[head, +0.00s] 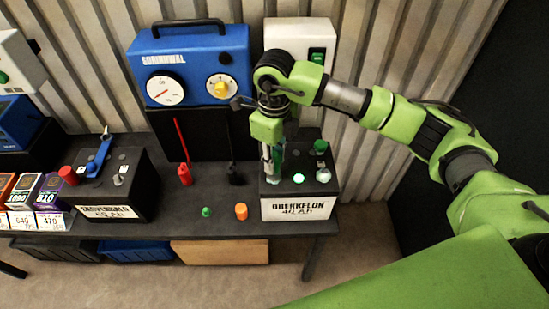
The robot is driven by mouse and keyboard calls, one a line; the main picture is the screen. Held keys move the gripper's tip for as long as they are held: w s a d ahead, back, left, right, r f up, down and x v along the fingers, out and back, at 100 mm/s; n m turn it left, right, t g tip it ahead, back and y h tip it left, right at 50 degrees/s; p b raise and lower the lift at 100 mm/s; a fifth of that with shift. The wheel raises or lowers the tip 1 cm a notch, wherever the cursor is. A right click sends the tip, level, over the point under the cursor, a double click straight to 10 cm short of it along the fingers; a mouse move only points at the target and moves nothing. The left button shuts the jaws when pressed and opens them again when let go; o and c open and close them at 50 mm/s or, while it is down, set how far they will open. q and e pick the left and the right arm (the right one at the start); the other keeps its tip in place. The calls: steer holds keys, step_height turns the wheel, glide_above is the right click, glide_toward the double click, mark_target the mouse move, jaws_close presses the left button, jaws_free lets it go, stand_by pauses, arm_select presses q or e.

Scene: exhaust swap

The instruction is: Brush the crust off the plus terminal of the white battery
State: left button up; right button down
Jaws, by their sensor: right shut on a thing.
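The battery (299,208) with a white front label reading 40 Ah and a dark top stands at the right end of the dark bench. My right gripper (273,155) points down over the left part of its top. It is shut on a slim pale tool, mostly hidden between the fingers; I cannot tell whether its tip touches the battery. A pale green-white round spot (299,178) and a whitish round piece (323,175) show on the top. I cannot make out a plus mark or which piece is crusted. My left gripper is not in view.
A black battery (118,190) with a blue-handled tool on top stands left. A blue charger (190,62) stands behind, with red (184,173) and black (235,174) leads below. A green cap (206,212) and an orange cylinder (241,211) stand on the bench front.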

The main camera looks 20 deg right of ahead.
steer(key=shift+f+n+b, duration=0.15)
steer(key=shift+n+b, duration=0.45)
steer(key=shift+b, duration=0.05)
steer(key=shift+n+b, duration=1.25)
steer(key=shift+n, duration=0.45)
steer(key=n+b, duration=0.3)
steer(key=n, duration=0.1)
steer(key=shift+w, duration=0.1)
steer(key=shift+n+b, duration=0.3)
steer(key=shift+n, duration=0.4)
steer(key=m, duration=0.4)
steer(key=shift+m+b, duration=0.3)
steer(key=shift+b, duration=0.1)
steer(key=m, duration=0.5)
